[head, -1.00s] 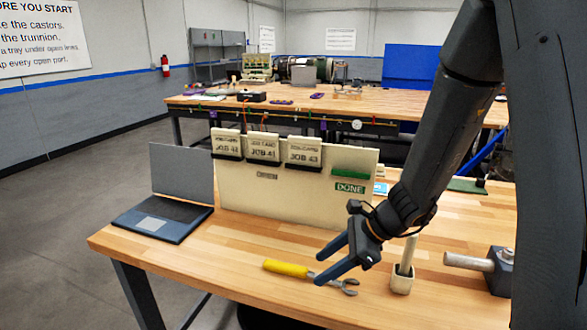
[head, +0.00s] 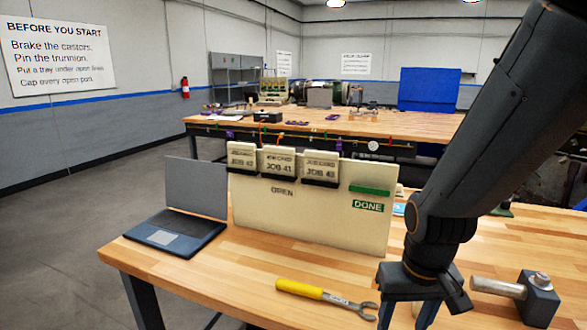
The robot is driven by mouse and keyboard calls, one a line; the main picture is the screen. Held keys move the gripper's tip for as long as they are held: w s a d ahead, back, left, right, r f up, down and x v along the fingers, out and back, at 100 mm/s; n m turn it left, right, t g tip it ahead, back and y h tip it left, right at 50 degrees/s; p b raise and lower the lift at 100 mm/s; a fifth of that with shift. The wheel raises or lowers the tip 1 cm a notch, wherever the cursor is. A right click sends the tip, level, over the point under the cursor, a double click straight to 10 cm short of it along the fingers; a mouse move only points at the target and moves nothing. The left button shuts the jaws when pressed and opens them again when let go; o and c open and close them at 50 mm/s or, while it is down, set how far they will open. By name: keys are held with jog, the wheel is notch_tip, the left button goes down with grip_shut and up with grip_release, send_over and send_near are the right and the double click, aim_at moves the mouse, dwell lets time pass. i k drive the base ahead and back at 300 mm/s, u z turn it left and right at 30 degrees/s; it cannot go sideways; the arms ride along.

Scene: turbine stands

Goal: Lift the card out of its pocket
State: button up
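Three cream job cards stand in dark pockets along the board's (head: 300,217) upper left, above the word OPEN. They seem to read JOB 42 (head: 241,160), JOB 41 (head: 279,163) and JOB 43 (head: 319,168). Their lower parts are hidden by the pockets. A green strip (head: 370,190) sits above a green DONE label (head: 368,206) on the board's right side. My gripper (head: 407,312) points down over the bench, right of and nearer than the board. Its fingers are apart and I see nothing held. The fingertips reach the bottom of the picture.
A yellow-handled wrench (head: 325,296) lies in front of the board, close left of my gripper. A laptop (head: 178,230) stands open at the left. A dark block with a metal bar (head: 538,300) is at the right. Bare bench (head: 255,262) lies before the board.

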aim_at(278, 160)
jog(key=z, duration=2.8)
jog(key=k, duration=1.9)
jog(key=u, duration=2.1)
jog(key=i, duration=0.5)
jog(key=u, duration=0.05)
